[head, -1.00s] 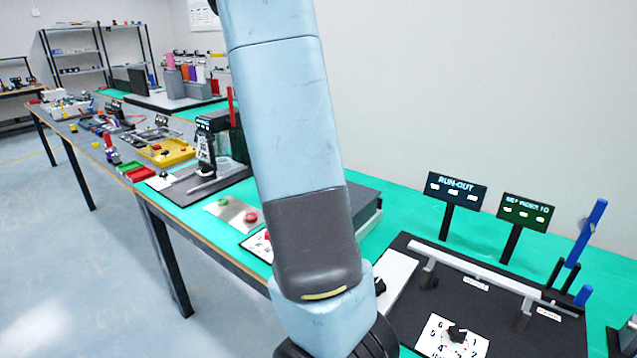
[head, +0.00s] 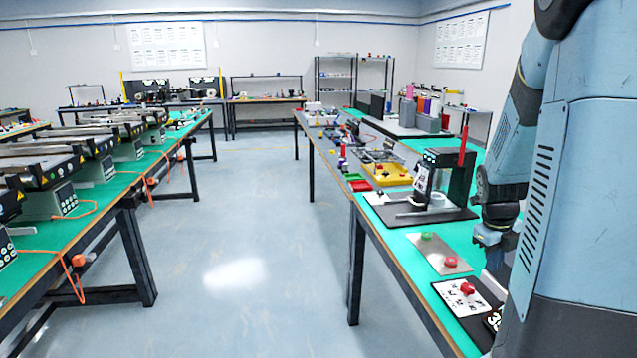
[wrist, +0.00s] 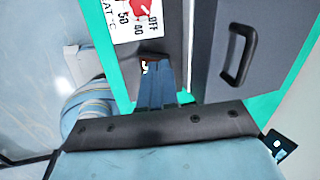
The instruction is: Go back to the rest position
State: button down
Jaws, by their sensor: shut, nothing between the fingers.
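My gripper (wrist: 151,62) shows in the wrist view with its blue fingers together and nothing between them. The fingertips are close to the lower edge of a white dial card (wrist: 121,30) with a red knob, and I cannot tell the height above the bench. In the head view my arm fills the right side, folded with its lower links hanging over the right bench. The gripper's fingers cannot be made out there.
The right bench (head: 409,237) carries a dial plate with a red knob (head: 467,288), a plate with green and red buttons (head: 440,253) and a black stand. A grey box with a black handle (wrist: 238,55) is beside the fingers. The aisle floor (head: 270,230) is clear.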

jog(key=s+a+r+n+t, duration=0.1)
jog(key=s+a+r+n, duration=0.3)
jog(key=a+n, duration=0.3)
jog(key=s+a+r+n+t+y, duration=0.1)
jog(key=s+a+r+n, duration=0.4)
jog(key=n, duration=1)
jog(key=s+a+r+n+t+y, duration=0.1)
jog(key=s+a+r+n, duration=0.3)
jog(key=a+r+n, duration=0.4)
jog(key=shift+s+a+r+n+t, duration=0.15)
jog(key=shift+s+a+n+t, duration=0.25)
jog(key=shift+a+n+t, duration=1.1)
jog(key=shift+d+n+g, duration=0.3)
jog(key=shift+n+g, duration=0.1)
jog(key=shift+g, duration=0.2)
